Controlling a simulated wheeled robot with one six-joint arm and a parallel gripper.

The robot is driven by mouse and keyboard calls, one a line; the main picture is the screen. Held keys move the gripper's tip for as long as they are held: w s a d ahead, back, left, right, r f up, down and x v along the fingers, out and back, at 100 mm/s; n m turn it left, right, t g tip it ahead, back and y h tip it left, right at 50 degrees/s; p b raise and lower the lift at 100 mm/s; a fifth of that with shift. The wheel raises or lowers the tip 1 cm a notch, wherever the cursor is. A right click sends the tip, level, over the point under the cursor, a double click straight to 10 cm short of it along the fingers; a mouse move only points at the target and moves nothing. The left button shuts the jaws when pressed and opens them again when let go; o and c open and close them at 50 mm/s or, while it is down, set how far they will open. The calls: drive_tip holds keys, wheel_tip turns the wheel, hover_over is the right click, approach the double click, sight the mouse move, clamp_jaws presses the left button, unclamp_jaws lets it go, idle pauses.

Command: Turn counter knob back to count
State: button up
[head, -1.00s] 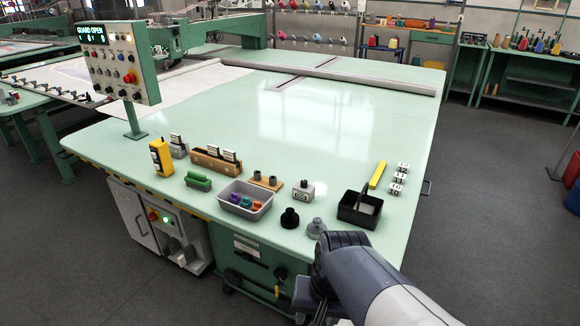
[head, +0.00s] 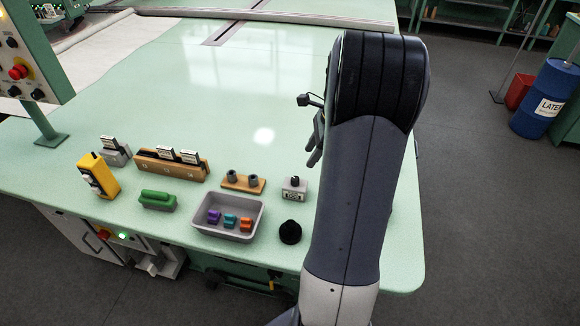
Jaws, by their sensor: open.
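A small pale box with a dark knob on top, which looks like the counter (head: 294,194), stands on the green table near its front edge. Its front shows a small marked panel, too small to read. The counter's knob (head: 294,179) is uncovered. My gripper (head: 312,158) is partly hidden behind my arm. Its visible dark fingers are above the table, up and right of the counter and apart from it. The gripper is open, and I see nothing between its fingers.
A wooden block with two dark pegs (head: 243,182) stands just left of the counter. A grey tray (head: 205,229) with coloured pieces and a black round knob-like piece (head: 290,232) lie in front. A yellow device (head: 98,175) is farther left. The table's middle (head: 215,95) is clear.

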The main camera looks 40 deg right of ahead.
sight(296, 179)
drive_tip(key=x, duration=1)
drive_tip(key=shift+s, duration=0.15)
drive_tip(key=shift+c, duration=0.6)
clamp_jaws()
